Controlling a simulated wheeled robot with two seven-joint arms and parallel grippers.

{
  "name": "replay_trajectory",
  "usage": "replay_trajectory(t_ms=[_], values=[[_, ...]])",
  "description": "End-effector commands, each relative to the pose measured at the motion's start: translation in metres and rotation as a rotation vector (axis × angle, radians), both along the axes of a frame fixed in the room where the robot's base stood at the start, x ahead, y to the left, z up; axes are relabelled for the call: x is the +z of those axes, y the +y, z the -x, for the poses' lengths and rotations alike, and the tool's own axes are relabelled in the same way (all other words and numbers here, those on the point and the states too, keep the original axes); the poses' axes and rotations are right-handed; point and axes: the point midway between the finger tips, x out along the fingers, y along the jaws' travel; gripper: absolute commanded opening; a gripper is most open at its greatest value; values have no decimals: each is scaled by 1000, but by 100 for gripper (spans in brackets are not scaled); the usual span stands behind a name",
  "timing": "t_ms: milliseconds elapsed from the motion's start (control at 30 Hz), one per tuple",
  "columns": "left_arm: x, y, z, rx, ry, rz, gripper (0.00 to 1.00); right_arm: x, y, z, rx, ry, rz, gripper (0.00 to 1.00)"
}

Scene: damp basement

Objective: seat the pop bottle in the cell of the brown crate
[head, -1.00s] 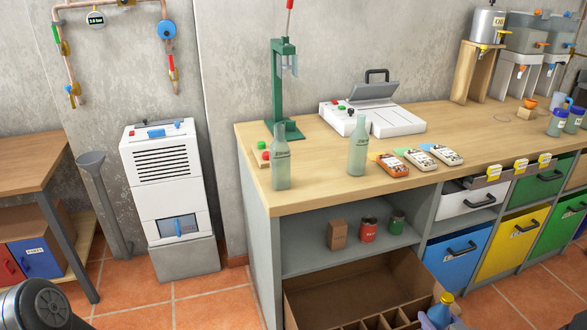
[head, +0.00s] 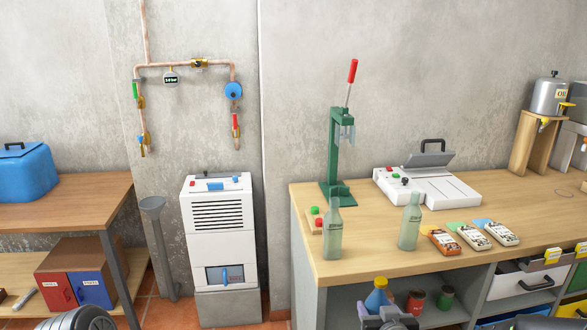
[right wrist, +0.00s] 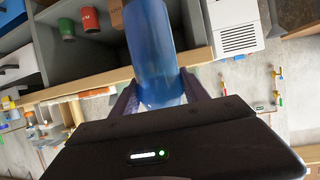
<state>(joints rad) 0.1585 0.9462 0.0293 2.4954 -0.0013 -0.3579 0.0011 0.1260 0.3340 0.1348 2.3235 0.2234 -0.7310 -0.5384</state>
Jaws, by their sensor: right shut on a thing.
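The pop bottle (head: 377,299), blue with a yellow cap, is upright in front of the bench's open shelf in the head view. My right gripper (head: 388,320) is shut on it; only part of the gripper shows at the bottom edge. In the right wrist view the blue bottle (right wrist: 152,55) sits between the two fingers (right wrist: 160,100). The bottle's lower part is hidden in the head view. The brown crate is outside both present views. My left gripper is not in view.
Two pale green glass bottles (head: 333,228) (head: 410,222) stand near the bench top's (head: 370,262) front edge. A red tin (head: 415,301) and a green tin (head: 445,298) are on the shelf beside the held bottle. A white machine (head: 219,240) stands left of the bench.

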Motion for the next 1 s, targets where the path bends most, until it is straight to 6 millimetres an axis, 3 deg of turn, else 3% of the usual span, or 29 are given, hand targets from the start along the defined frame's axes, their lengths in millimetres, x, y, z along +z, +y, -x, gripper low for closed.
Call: replay_trajectory(t_ms=[300, 633, 1000], values=[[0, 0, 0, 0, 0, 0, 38, 2, 0, 2, 0, -3, 0, 0], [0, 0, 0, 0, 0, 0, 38, 21, 0, 54, 0, -3, 1, 0], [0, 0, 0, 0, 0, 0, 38, 21, 0, 55, -1, -2, -1, 0]])
